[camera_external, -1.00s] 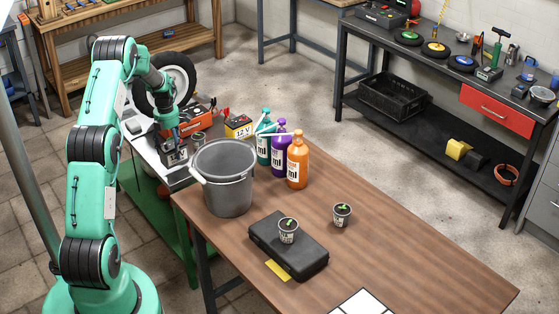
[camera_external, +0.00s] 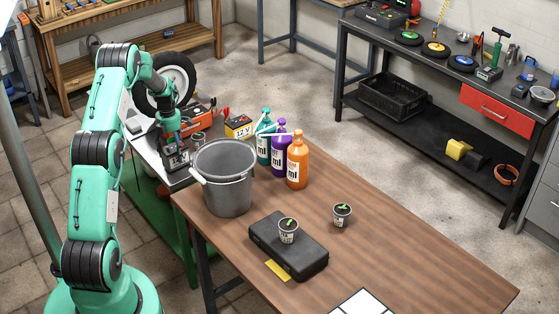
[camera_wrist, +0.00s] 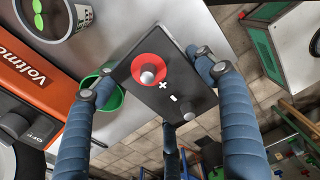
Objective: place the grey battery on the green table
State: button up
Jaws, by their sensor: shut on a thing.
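The grey battery (camera_wrist: 160,85) is a dark box with a red-ringed plus terminal, a bare minus terminal and white marks. My gripper (camera_wrist: 150,78) is shut on it, with blue fingers at its left and right sides in the wrist view. In the external view my gripper (camera_external: 174,146) points down with the battery (camera_external: 176,162) below it, by the green table's right part. The green table (camera_external: 150,158) has a light grey top and green legs. In the wrist view the battery overlaps the tabletop (camera_wrist: 135,28) edge and tiled floor. I cannot tell whether it touches the top.
An orange voltmeter (camera_wrist: 35,72), a potted plant (camera_wrist: 55,15) and a green cup (camera_wrist: 112,100) are close to the battery. A grey bucket (camera_external: 225,185) stands on the wooden table (camera_external: 400,240) just right of my gripper. A yellow 12 V battery (camera_external: 239,127) stands behind.

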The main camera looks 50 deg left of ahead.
aim_at(173, 146)
jog(key=shift+w+a+f, duration=0.1)
jog(key=shift+f, duration=0.2)
jog(key=shift+f, duration=0.1)
jog(key=o, duration=1.9)
jog(key=shift+o, duration=0.2)
notch_tip(173, 146, up, 12)
jog(key=shift+r+p, duration=0.1)
jog(key=shift+p, duration=1.05)
